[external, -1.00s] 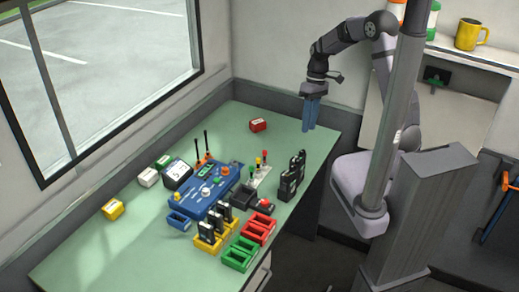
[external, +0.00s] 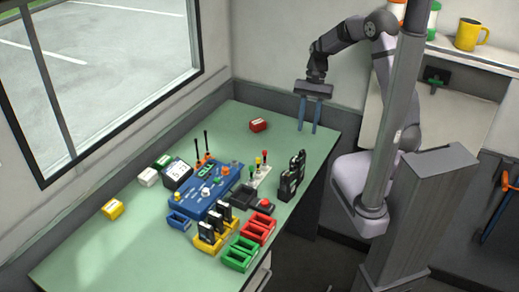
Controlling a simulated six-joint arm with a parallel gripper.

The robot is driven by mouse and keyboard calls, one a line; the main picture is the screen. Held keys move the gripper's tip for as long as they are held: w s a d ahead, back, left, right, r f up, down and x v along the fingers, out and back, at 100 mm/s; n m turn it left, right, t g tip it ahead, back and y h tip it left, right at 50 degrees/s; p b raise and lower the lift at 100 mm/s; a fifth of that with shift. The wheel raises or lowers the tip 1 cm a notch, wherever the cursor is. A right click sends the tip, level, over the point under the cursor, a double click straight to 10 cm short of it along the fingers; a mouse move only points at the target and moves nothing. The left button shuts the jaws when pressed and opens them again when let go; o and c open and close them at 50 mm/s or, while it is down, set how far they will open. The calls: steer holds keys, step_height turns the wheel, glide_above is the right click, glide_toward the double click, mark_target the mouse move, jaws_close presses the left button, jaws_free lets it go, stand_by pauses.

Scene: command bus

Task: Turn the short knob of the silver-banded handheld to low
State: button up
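My gripper (external: 307,127) hangs above the far right end of the green table, with its two blue fingers apart and nothing between them. Black handhelds (external: 291,180) stand upright at the right of the table, nearer the camera than my gripper and apart from it. More black handhelds (external: 208,231) stand in the yellow rack (external: 201,246) at the front. The silver band and the short knob are too small to make out, so I cannot tell which handheld is the silver-banded one.
A blue console (external: 182,204) with knobs sits mid-table. Red (external: 258,228) and green racks (external: 240,254) stand at the front, beside a black box with a red button (external: 264,203). A small lever panel (external: 257,178) is left of the handhelds. A red box (external: 258,125) lies behind.

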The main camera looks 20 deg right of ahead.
mark_target(303, 151)
steer(key=shift+p+x, duration=0.85)
steer(key=shift+x, duration=2.65)
steer(key=shift+c, duration=0.6)
